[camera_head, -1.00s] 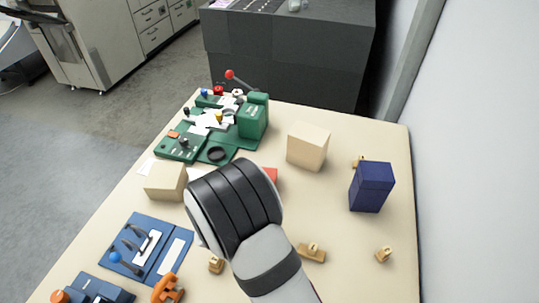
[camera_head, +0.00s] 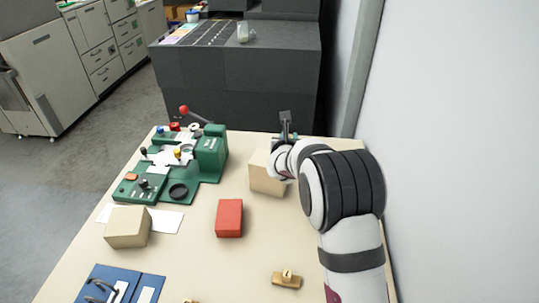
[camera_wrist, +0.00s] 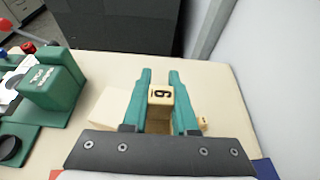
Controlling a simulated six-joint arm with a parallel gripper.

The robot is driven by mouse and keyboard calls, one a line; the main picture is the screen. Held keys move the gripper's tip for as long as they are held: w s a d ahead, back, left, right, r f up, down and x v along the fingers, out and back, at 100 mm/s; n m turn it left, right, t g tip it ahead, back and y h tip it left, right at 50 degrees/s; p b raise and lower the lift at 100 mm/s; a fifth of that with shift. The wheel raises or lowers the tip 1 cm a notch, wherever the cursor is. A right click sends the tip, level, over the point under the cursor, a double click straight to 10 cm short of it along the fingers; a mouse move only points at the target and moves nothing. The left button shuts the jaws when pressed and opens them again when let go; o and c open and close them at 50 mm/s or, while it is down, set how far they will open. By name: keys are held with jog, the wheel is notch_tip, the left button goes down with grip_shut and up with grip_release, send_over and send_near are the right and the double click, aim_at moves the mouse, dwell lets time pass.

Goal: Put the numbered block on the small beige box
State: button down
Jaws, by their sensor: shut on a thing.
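My gripper (camera_wrist: 160,84) has its teal fingers shut on a small wooden numbered block (camera_wrist: 160,96), whose printed digit reads as 6 or 9. In the head view my gripper (camera_head: 286,128) is at the far right of the table, by the taller beige box (camera_head: 266,175); the block cannot be made out there. This box also shows in the wrist view (camera_wrist: 108,106), left of and partly behind the fingers. A lower, smaller beige box (camera_head: 127,228) stands at the table's left edge, well away from my gripper.
A green machine model (camera_head: 208,153) stands at the far left, a red box (camera_head: 229,218) mid-table. A small wooden piece (camera_head: 287,280) lies near the front, another small block (camera_wrist: 203,123) right of my gripper. A blue panel (camera_head: 120,285) lies front left. A wall rises at right.

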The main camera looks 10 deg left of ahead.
jog(key=a+f, duration=0.1)
jog(key=w+a+f, duration=0.1)
jog(key=a, duration=0.1)
jog(key=a+f, duration=0.1)
jog(key=a, duration=0.1)
jog(key=shift+w+a+f, duration=0.2)
jog(key=shift+w, duration=0.05)
jog(key=shift+a+f, duration=0.1)
jog(key=shift+f, duration=1.9)
jog(key=shift+f, duration=0.2)
jog(key=c, duration=0.7)
grip_release()
